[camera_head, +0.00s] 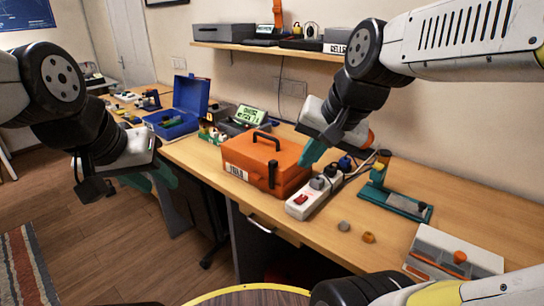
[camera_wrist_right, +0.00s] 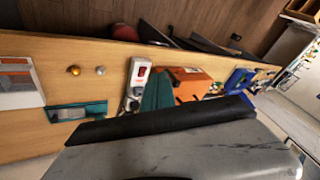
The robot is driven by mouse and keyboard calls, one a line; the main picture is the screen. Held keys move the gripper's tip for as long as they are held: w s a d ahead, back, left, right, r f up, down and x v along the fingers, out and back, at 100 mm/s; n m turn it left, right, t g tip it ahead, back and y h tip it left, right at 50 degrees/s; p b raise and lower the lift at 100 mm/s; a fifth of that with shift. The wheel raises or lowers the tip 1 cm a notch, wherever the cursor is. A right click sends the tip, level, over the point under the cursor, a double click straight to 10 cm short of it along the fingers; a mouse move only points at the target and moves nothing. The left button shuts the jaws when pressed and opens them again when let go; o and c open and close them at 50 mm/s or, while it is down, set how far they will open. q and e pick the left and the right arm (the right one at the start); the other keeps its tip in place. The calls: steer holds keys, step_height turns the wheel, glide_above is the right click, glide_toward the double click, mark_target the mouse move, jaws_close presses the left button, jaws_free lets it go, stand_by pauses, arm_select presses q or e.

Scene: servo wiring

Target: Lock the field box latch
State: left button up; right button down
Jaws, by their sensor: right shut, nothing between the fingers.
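The orange field box (camera_head: 256,164) sits closed on the workbench, with a black handle on its lid and a white label on its front. A dark upright latch piece (camera_head: 272,175) shows at its front right; I cannot tell whether it is locked. The box also shows in the right wrist view (camera_wrist_right: 192,82), partly behind my gripper. My right gripper (camera_head: 308,160) is shut and empty, its teal fingers above the right end of the box. Its fingers also show in the wrist view (camera_wrist_right: 157,92). My left gripper (camera_head: 150,182) hangs off the bench's left front, away from the box; its opening is unclear.
A white power strip (camera_head: 312,196) with plugs stands just right of the box. A green fixture (camera_head: 394,203), two small knobs (camera_head: 368,237) and a grey tray (camera_head: 455,250) lie farther right. An open blue box (camera_head: 178,121) stands at the left. A shelf (camera_head: 262,49) hangs above.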

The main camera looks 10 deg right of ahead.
steer(key=w+d+f+m+g, duration=0.1)
steer(key=w+d+f+m, duration=0.1)
steer(key=w+m, duration=0.6)
steer(key=w+d+f+m+g, duration=0.1)
steer(key=w+d+f+m, duration=0.1)
steer(key=w+m, duration=0.7)
steer(key=shift+d+f+m, duration=0.15)
steer(key=shift+f+m, duration=0.3)
steer(key=shift+m, duration=2.85)
steer(key=shift+f, duration=0.1)
glide_above(273, 175)
steer(key=s+d, duration=0.1)
steer(key=d, duration=0.1)
step_height(273, 175, down, 9)
steer(key=shift+d, duration=0.2)
steer(key=shift+s, duration=0.1)
